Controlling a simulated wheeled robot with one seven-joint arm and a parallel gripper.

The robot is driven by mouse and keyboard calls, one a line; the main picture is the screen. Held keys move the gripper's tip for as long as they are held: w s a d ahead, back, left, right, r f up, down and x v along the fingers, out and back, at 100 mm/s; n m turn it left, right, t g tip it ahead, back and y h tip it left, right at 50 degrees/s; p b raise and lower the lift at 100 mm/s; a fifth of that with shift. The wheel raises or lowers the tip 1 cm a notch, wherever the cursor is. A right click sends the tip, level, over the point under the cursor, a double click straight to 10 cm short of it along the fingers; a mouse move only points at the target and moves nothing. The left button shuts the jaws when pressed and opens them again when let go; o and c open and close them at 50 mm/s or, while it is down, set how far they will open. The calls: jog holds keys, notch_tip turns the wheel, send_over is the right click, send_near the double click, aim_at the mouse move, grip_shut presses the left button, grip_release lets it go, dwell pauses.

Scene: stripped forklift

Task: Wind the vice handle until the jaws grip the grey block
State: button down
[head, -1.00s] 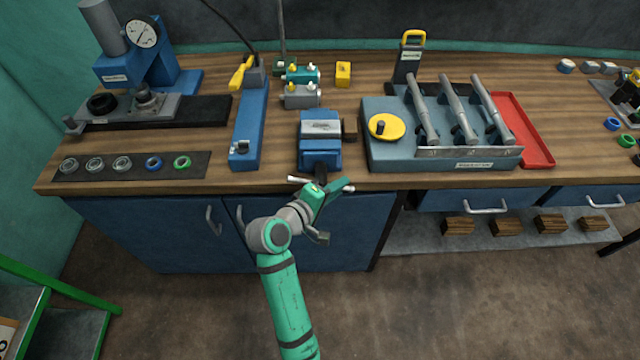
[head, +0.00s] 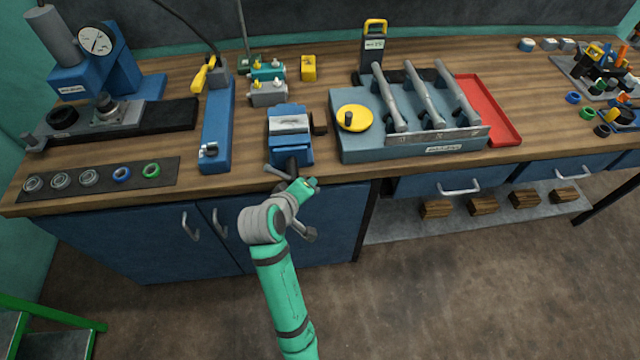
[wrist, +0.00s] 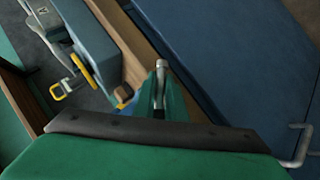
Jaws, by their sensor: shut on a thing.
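The blue vice (head: 290,152) stands at the front edge of the bench. A light grey piece (head: 289,124) shows on its top, between blue parts; I cannot tell whether the jaws touch it. The vice handle (head: 274,169) is a thin metal bar at the vice's front, its left end showing and tilted. My gripper (head: 302,187) is in front of the vice, just past the bench edge, and is shut on the handle's right part. In the wrist view the metal bar (wrist: 160,80) rises between the green fingers, which hide its lower part.
A small dark brown block (head: 319,124) sits right of the vice. The blue-grey fixture with a yellow knob (head: 355,118) is close on the right, and a long blue tool (head: 217,130) is on the left. Cabinet doors (head: 330,220) lie below the bench edge.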

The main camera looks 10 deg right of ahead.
jog(key=shift+s+f, duration=0.1)
jog(key=shift+f, duration=0.1)
dwell(0.3)
jog(key=c, duration=1.8)
grip_release()
jog(key=shift+r, duration=0.1)
jog(key=shift+a, duration=0.1)
jog(key=v, duration=1)
jog(key=shift+s+a+r, duration=0.15)
jog(key=shift+s+r, duration=0.1)
